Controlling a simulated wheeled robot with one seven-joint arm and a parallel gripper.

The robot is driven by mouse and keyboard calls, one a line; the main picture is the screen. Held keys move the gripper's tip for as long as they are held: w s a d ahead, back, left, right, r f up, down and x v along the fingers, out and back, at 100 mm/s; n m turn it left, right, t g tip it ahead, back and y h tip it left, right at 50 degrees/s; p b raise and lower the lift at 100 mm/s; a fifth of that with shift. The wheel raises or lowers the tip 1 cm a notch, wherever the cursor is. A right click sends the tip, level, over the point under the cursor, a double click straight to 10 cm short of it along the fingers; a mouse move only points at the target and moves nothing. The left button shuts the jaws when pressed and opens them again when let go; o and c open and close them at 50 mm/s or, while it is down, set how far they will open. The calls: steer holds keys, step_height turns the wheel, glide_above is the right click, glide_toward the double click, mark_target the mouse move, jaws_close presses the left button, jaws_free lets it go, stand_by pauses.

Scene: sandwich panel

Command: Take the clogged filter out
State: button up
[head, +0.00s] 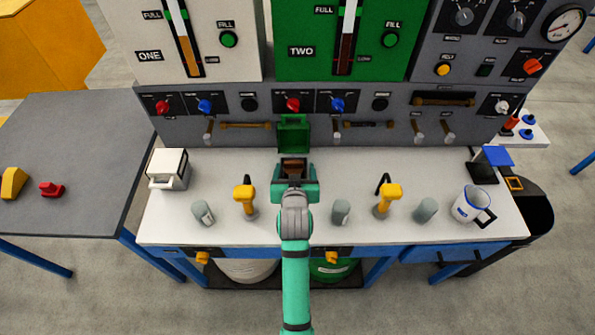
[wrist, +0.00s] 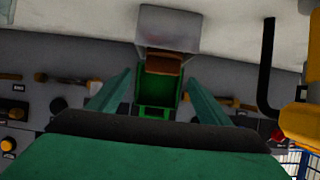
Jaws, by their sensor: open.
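A brown filter (head: 293,168) shows in the mouth of a small housing, just beyond my gripper (head: 294,184). In the wrist view the filter (wrist: 164,63) sits in the grey housing body (wrist: 170,28). The housing's green lid (head: 293,131) stands open at its back, and the lid also shows in the wrist view (wrist: 156,98). My gripper is open, its two green fingers (wrist: 159,76) spread to either side of the filter in the wrist view. I see no contact with it. My gripper hides most of the housing in the head view.
A closed white housing (head: 168,169) stands at the left of the bench (head: 260,228). Yellow-handled taps (head: 245,199) (head: 387,199), grey cups (head: 203,213) (head: 341,211) (head: 426,210) and a mug (head: 473,204) stand around my arm. The control panel (head: 225,130) rises behind. A side table (head: 80,150) has free room.

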mark_target(294, 163)
steer(key=shift+x, duration=2.95)
steer(key=shift+a+f, duration=0.1)
steer(key=shift+a, duration=0.05)
steer(key=shift+s, duration=0.1)
steer(key=shift+c, duration=0.4)
steer(key=c, duration=1.1)
